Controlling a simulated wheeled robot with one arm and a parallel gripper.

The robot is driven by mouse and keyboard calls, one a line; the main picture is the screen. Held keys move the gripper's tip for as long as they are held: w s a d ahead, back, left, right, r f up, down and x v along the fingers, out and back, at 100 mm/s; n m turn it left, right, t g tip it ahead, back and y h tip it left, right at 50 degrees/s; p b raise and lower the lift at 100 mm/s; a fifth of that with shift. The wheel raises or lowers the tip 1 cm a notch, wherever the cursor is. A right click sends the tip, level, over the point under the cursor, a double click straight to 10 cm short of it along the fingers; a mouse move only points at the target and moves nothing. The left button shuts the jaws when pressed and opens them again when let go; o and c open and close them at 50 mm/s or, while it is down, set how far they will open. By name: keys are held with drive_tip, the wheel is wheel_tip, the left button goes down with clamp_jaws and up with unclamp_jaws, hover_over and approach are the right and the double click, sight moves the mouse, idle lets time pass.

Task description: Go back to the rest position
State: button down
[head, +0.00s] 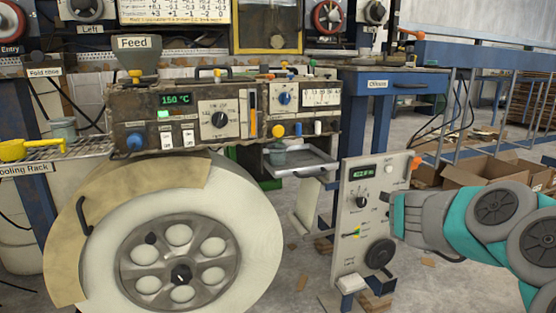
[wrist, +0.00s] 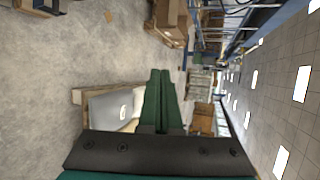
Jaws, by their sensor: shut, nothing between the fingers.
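My gripper (wrist: 162,76) shows in the wrist view with its two green fingers closed together and nothing between them. In the head view my teal and grey arm comes in from the right edge, and its end lies beside the upright grey control panel (head: 352,265). I cannot tell whether it touches the panel, and the fingertips are hidden there. The panel carries a small green display, knobs and a white button. The laminating machine (head: 150,115) with its 150 °C display and big pale wheel (head: 253,215) stands to the left.
A blue table (head: 400,83) stands behind the panel. Open cardboard boxes (head: 478,172) sit on the floor at right. A yellow scoop (head: 14,150) lies on the cooling rack at left. Cardboard scraps litter the floor. In the wrist view, bare floor (wrist: 90,60) spreads at left.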

drive_tip(key=w+a+r+n+t+y, duration=0.15)
drive_tip(key=a+r+n+y, duration=0.35)
drive_tip(key=a, duration=0.5)
drive_tip(key=a+r+n+t+y, duration=0.25)
drive_tip(key=a+n, duration=0.35)
drive_tip(key=a, duration=0.4)
drive_tip(key=s+a+f+n+g+y, duration=0.35)
drive_tip(key=s+a+n+y, duration=0.25)
drive_tip(key=s+a+n, duration=0.6)
drive_tip(key=s+f+n+g, duration=0.1)
drive_tip(key=s+f+g, duration=0.25)
drive_tip(key=s, duration=0.45)
drive_tip(key=s+a+f+n+g+h, duration=0.1)
drive_tip(key=s+f+n+g, duration=0.1)
drive_tip(key=s+f, duration=0.4)
drive_tip(key=s+f+n+g, duration=0.15)
drive_tip(key=s+f, duration=0.25)
drive_tip(key=s, duration=0.5)
drive_tip(key=s+d+f+g+h, duration=0.1)
drive_tip(key=s+d+g, duration=0.1)
drive_tip(key=s, duration=0.4)
drive_tip(key=s+d+f+n+g+h, duration=0.1)
drive_tip(key=s+d+g+h, duration=0.1)
drive_tip(key=s+d, duration=0.3)
drive_tip(key=shift+s+f+g, duration=0.15)
drive_tip(key=shift+s+g, duration=0.4)
drive_tip(key=shift+s, duration=0.65)
drive_tip(key=shift+d, duration=0.1)
